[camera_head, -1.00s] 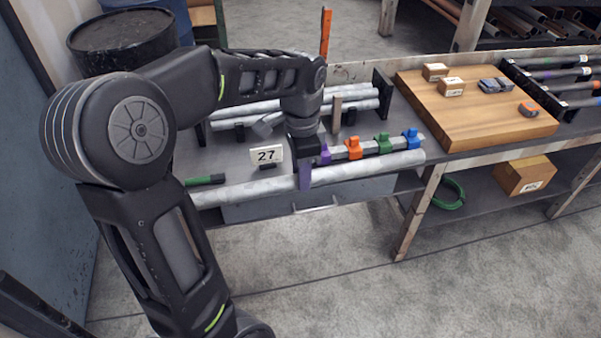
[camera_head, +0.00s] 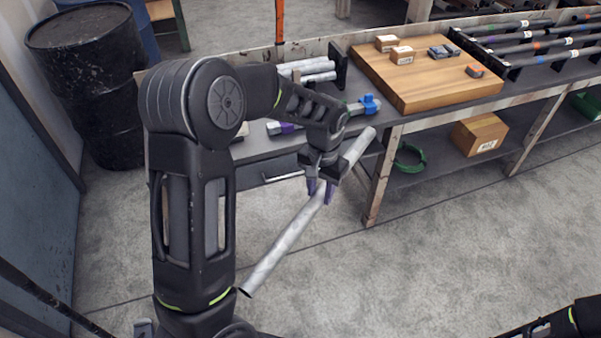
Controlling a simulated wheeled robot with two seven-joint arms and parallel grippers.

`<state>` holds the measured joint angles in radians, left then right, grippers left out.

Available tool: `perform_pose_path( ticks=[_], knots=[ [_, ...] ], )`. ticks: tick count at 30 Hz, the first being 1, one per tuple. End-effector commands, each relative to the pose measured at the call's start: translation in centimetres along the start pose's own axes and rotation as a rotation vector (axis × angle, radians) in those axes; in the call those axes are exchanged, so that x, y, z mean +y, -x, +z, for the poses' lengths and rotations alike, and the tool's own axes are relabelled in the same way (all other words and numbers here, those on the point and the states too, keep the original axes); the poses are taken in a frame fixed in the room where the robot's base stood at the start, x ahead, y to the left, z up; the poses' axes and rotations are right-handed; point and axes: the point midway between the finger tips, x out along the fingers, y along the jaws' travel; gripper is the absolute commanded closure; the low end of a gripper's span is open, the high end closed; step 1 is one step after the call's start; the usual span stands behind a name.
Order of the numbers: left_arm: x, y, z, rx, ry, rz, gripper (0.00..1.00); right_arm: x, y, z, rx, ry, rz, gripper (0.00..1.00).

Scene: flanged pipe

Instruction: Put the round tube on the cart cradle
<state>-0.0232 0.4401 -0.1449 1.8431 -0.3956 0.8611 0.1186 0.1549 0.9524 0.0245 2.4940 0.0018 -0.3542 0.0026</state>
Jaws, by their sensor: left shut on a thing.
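A long grey round tube (camera_head: 283,243) hangs in the air in front of the workbench, slanting from lower left to upper right. The tube's upper right end is close to the bench's front edge. Part of my right arm shows at the bottom right corner, but its gripper is out of the picture. I see no cart cradle in this view.
The workbench (camera_head: 374,206) runs across the back, with a wooden board (camera_head: 425,80) and more tubes (camera_head: 318,70) on it. A cardboard box (camera_head: 478,134) and green coil (camera_head: 409,157) lie on its lower shelf. A black barrel (camera_head: 88,90) stands left. The floor in front is clear.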

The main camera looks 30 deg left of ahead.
Motion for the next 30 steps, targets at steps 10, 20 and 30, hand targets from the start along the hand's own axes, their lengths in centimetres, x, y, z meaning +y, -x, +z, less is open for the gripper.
perform_pose_path(
  ticks=[10, 20, 30],
  knots=[
    [6.6, -7.8, 0.8, 0.0, 0.033, 0.009, 1.0, 0.0, 0.0, 0.0, 0.0, 0.0, 0.0, 0.67],
    [7.0, -8.3, 0.9, 0.001, 0.034, 0.011, 1.0, 0.0, 0.0, 0.0, 0.0, 0.0, 0.0, 0.67],
    [6.9, -5.6, 0.1, 0.005, 0.034, 0.008, 1.0, -0.3, 1.1, 0.1, -0.002, -0.002, 0.003, 0.67]
  ],
)
